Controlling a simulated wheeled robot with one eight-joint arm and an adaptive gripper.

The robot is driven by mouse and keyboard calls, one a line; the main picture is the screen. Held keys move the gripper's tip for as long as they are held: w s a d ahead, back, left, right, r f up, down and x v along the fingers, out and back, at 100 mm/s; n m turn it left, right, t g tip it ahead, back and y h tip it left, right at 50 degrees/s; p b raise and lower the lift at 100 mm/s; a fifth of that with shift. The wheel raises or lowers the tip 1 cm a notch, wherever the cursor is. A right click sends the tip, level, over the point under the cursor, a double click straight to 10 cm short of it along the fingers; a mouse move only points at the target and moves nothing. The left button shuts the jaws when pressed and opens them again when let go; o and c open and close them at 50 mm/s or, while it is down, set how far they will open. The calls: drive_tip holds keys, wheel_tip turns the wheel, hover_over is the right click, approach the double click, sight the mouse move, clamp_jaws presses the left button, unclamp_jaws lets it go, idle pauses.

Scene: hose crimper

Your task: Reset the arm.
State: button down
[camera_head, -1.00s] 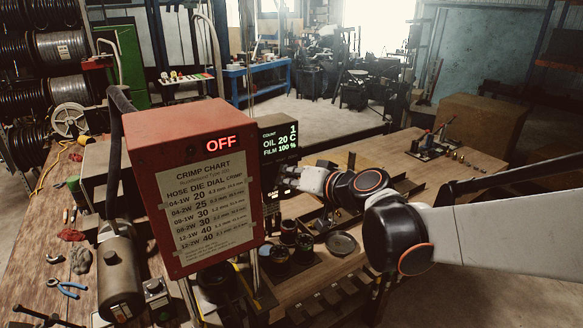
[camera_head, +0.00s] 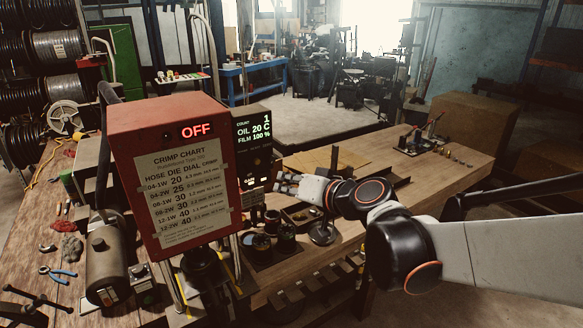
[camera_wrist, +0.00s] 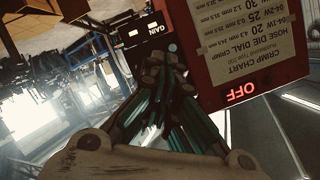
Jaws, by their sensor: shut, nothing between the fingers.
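My arm reaches in from the right in the head view, and my gripper (camera_head: 287,183) is at its end, just right of the crimper's small display box. In the wrist view my gripper (camera_wrist: 153,68) shows close up, its fingers drawn together with nothing between them. The red crimper (camera_head: 175,180) stands on the bench, its sign reading OFF and a crimp chart on its front. Its red housing also shows upside down in the wrist view (camera_wrist: 262,92). The black display box (camera_head: 253,150) reads count 1, oil 20 C, film 100 %.
Several dark round dies (camera_head: 286,232) sit on the bench below my gripper. A round dish (camera_head: 322,233) lies under my arm. A cardboard box (camera_head: 466,125) stands behind the bench. The right part of the wooden bench (camera_head: 445,183) is mostly clear.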

drive_tip(key=shift+w, duration=0.1)
drive_tip(key=s+d+f+g+h+b, duration=0.1)
drive_tip(key=s+d+f+h+b, duration=0.2)
drive_tip(key=s+d+f+b, duration=0.4)
drive_tip(key=s+d+f+m+g+h+b, duration=0.1)
drive_tip(key=s+d+f+h+b, duration=0.2)
drive_tip(key=s+d+f+b, duration=0.5)
drive_tip(key=s+d+f+g+h+b, duration=0.1)
drive_tip(key=s+d+f+h+b, duration=0.2)
drive_tip(key=s+d+f+b, duration=0.4)
wheel_tip(320, 180, down, 8)
drive_tip(key=shift+s+d+f+g+h+b, duration=0.15)
drive_tip(key=shift+s+d+g+h+b, duration=0.25)
drive_tip(key=shift+s, duration=0.45)
